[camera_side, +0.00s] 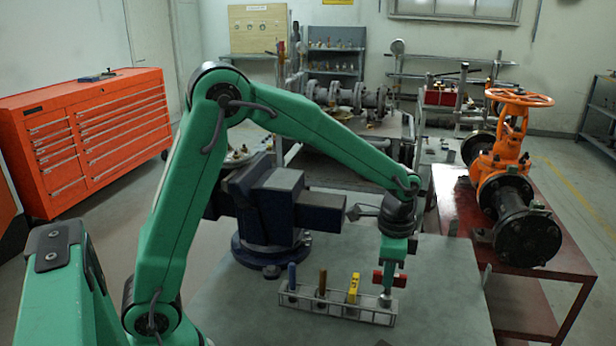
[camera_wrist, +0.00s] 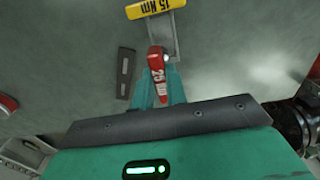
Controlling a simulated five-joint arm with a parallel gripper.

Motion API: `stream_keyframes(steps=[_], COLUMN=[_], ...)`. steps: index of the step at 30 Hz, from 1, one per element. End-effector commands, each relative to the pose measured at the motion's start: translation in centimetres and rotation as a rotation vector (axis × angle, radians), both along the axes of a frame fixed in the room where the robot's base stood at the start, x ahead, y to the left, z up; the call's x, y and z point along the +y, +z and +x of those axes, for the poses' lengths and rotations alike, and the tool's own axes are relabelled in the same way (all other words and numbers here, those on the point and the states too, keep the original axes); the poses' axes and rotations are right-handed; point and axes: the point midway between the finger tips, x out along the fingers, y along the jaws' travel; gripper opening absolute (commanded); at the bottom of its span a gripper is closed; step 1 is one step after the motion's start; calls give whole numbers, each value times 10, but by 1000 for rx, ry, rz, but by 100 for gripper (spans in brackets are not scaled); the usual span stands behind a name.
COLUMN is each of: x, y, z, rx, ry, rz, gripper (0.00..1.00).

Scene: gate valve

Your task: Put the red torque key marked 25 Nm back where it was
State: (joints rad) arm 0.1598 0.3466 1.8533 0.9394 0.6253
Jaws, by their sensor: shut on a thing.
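The red torque key (camera_side: 399,281) is held in my gripper (camera_side: 391,262) in the side view, with the handle showing on both sides of the jaws. Its grey lower end (camera_side: 386,299) is at the right end of the wire rack (camera_side: 322,308); I cannot tell whether it is seated or just above. In the wrist view the red key (camera_wrist: 157,66) lies between the fingers of my gripper (camera_wrist: 160,88), with its "25" marking visible. A yellow key marked 15 Nm (camera_wrist: 155,9) is just beyond; it also stands in the rack in the side view (camera_side: 353,288).
A blue-handled tool (camera_side: 292,276) and a brown-handled one (camera_side: 322,283) stand further left in the rack. A dark blue vise (camera_side: 270,205) is behind. The orange gate valve (camera_side: 505,150) stands on a red bench at right. The grey tabletop (camera_side: 440,270) right of the rack is clear.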

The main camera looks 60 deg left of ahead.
Motion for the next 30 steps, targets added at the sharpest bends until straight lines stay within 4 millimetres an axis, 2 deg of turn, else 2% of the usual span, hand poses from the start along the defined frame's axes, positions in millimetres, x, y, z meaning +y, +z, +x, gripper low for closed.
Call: stream_keyframes(steps=[3, 11, 22, 30], x=[7, 8, 8, 8], y=[-5, -8, -42, -46], z=[5, 6, 6, 6], rx=[0, 1, 1, 0], ry=[1, 0, 0, 0], rz=[0, 1, 0, 0], gripper=[0, 0, 0, 0])
